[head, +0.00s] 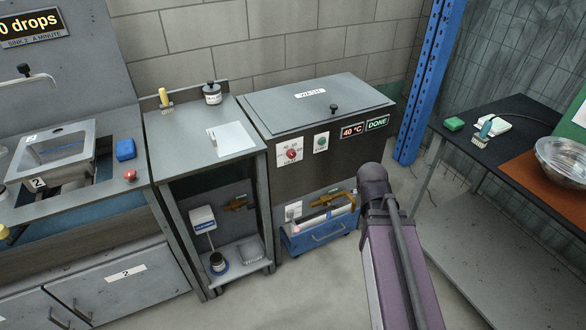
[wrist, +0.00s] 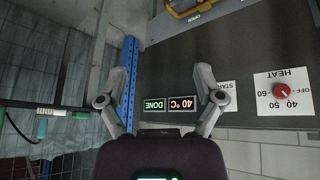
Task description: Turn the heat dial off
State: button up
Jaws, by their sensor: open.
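The heat dial (head: 291,154) is a red knob on a white plate on the front of the wash machine (head: 350,115). In the wrist view, which is upside down, the dial (wrist: 281,90) is at the right, on a plate marked HEAT, OFF, 40, 50 and 60. Its pointer is too small to read. My gripper (wrist: 160,74) is open and empty, its fingers spread in front of the machine's displays. The dial lies to the right of the fingers in that view, apart from them. In the head view my arm shows, but the gripper's fingers cannot be made out.
A green start knob (head: 321,142) is right of the dial. Displays read 40 °C (head: 353,131) and DONE (head: 377,123). A blue post (head: 428,85) and black table (head: 500,150) are to the right.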

jog(key=w+a+f+t+b, duration=0.2)
jog(key=w+f+t+b, duration=0.2)
jog(key=w+b, duration=0.25)
jog(key=n+t+y+b, duration=0.6)
jog(key=t+y+b, duration=0.5)
jog(key=b, duration=1.4)
send_near(293, 157)
jog(key=s+d+f+g+y, duration=0.1)
jog(key=s+d, duration=0.1)
jog(key=s, duration=0.1)
jog(key=shift+s+d, duration=0.2)
jog(key=shift+w+r, duration=0.1)
jog(key=p+x, duration=0.5)
jog(key=x, duration=0.8)
jog(key=shift+w+a, duration=0.2)
jog(key=shift+c, duration=0.3)
jog(key=c, duration=1.1)
